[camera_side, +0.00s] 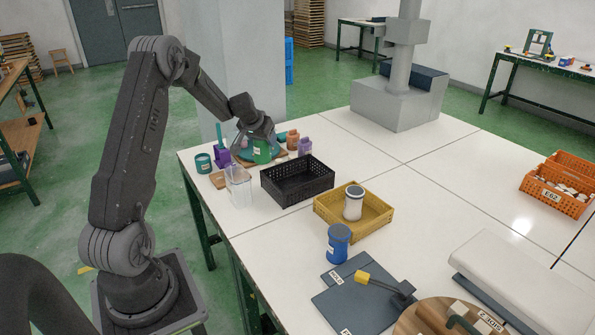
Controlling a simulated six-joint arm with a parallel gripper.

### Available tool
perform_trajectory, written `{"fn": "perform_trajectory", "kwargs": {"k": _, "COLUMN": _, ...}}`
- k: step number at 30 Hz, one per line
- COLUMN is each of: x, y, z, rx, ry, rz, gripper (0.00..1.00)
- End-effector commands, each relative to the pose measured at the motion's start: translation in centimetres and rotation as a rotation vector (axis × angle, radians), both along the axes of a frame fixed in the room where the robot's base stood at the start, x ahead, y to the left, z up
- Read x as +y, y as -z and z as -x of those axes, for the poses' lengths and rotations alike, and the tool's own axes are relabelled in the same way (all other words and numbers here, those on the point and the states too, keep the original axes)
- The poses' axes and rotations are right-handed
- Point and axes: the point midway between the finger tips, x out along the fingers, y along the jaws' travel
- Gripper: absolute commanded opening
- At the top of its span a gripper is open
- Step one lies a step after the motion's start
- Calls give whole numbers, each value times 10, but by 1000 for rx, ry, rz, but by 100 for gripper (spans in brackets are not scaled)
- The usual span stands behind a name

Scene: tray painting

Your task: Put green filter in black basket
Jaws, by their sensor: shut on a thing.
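A green cylindrical filter (262,152) with a pale label is at the far left of the white table, above or on a brown board; I cannot tell whether it touches the board. My gripper (260,141) reaches down over it from above and is shut on it. The gripper's fingers are small and partly hidden in this view. The black basket (297,181) stands just in front of the filter, to its lower right. It looks empty.
Purple (222,158), teal (203,163) and orange (293,140) items crowd around the filter. A clear container (238,187) stands left of the basket. A yellow basket (380,222) holding a white jar (353,203) is in front, near a blue jar (338,243).

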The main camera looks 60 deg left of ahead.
Motion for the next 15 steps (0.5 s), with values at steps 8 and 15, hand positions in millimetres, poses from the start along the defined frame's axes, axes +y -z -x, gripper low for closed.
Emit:
{"fn": "perform_trajectory", "kwargs": {"k": 8, "x": -27, "y": 33, "z": -46, "rx": 0, "ry": 8, "rz": 0, "gripper": 34}}
{"fn": "perform_trajectory", "kwargs": {"k": 15, "x": -50, "y": 61, "z": -87, "rx": 0, "ry": 7, "rz": -1, "gripper": 34}}
